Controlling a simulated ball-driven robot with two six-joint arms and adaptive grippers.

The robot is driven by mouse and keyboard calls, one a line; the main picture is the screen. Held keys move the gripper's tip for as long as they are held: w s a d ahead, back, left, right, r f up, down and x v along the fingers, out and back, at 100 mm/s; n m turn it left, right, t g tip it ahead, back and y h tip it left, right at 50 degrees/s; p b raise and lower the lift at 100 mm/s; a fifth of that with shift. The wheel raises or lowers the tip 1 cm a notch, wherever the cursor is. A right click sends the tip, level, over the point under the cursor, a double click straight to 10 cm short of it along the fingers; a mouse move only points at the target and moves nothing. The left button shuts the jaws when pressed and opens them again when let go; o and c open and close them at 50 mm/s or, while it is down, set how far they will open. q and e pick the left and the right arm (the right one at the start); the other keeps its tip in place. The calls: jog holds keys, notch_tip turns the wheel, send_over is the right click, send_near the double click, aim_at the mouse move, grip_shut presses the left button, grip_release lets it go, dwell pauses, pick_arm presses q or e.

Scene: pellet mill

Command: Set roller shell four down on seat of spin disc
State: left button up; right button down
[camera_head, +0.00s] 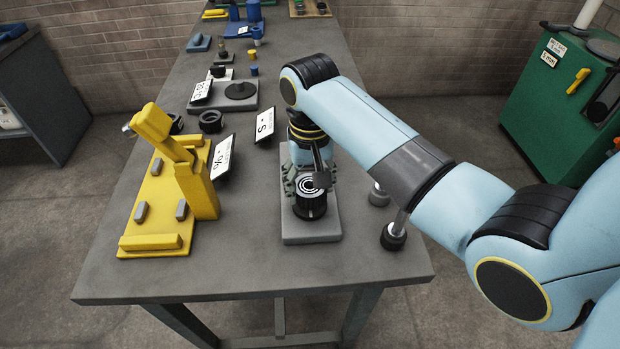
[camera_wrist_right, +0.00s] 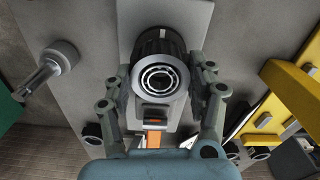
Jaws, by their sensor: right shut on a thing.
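Roller shell four, as I take it, is a dark ribbed cylinder (camera_head: 311,206) with pale concentric rings on its top face. My right gripper (camera_head: 311,183) is shut on it from above. In the right wrist view the shell (camera_wrist_right: 158,50) stands between the two fingers of the gripper (camera_wrist_right: 162,92). The shell is over a grey base plate (camera_head: 311,238) near the table's front edge. I cannot tell whether its underside touches a seat there, as the shell hides it. A dark round disc (camera_head: 240,90) lies on another grey plate farther back. My left gripper is out of view.
A yellow fixture (camera_head: 157,213) stands left of the base plate. Black rings (camera_head: 210,121) and tilted label signs (camera_head: 265,126) stand behind. Dark-footed metal posts (camera_head: 393,237) are close on the right. The front table strip is clear. A green cabinet (camera_head: 548,110) stands beyond.

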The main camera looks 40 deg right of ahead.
jog(key=shift+f, duration=0.15)
dwell(0.4)
jog(key=shift+f, duration=0.5)
dwell(0.4)
jog(key=shift+f+p, duration=0.1)
jog(key=shift+p, duration=0.25)
grip_release()
jog(key=shift+f, duration=0.1)
dwell(0.6)
